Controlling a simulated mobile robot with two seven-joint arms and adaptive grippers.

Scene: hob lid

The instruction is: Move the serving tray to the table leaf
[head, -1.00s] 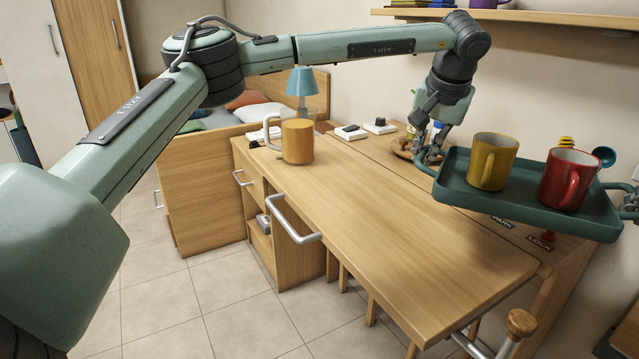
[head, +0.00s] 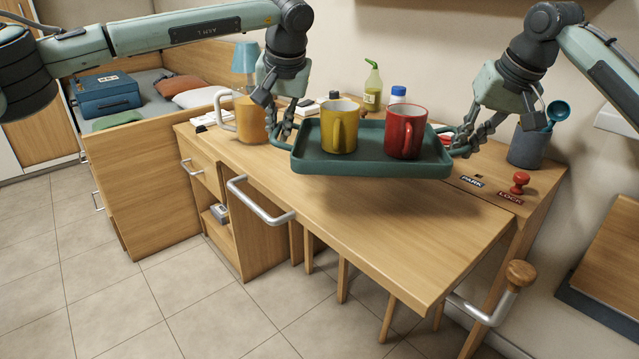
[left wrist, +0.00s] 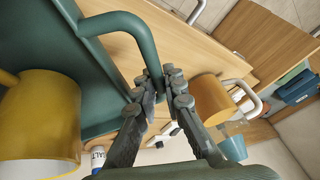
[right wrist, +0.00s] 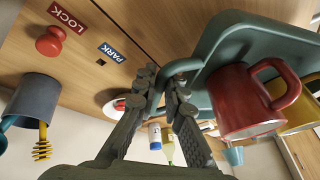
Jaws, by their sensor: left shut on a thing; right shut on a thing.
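The dark green serving tray (head: 370,167) is held level above the table leaf (head: 360,225), with its shadow on the wood below. A yellow mug (head: 338,128) and a red mug (head: 405,133) stand upright on it. My left gripper (head: 279,133) is shut on the tray's left handle, which shows in the left wrist view (left wrist: 128,30). My right gripper (head: 466,142) is shut on the tray's right handle, which shows in the right wrist view (right wrist: 178,70). The tray hides part of the table behind it.
An orange mug-like jug (head: 250,118) stands on the table left of the tray. A bottle with green liquid (head: 373,88) and a grey utensil pot (head: 528,147) stand behind. A red knob (head: 519,183) sits by the LOCK label. The leaf's front is clear.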

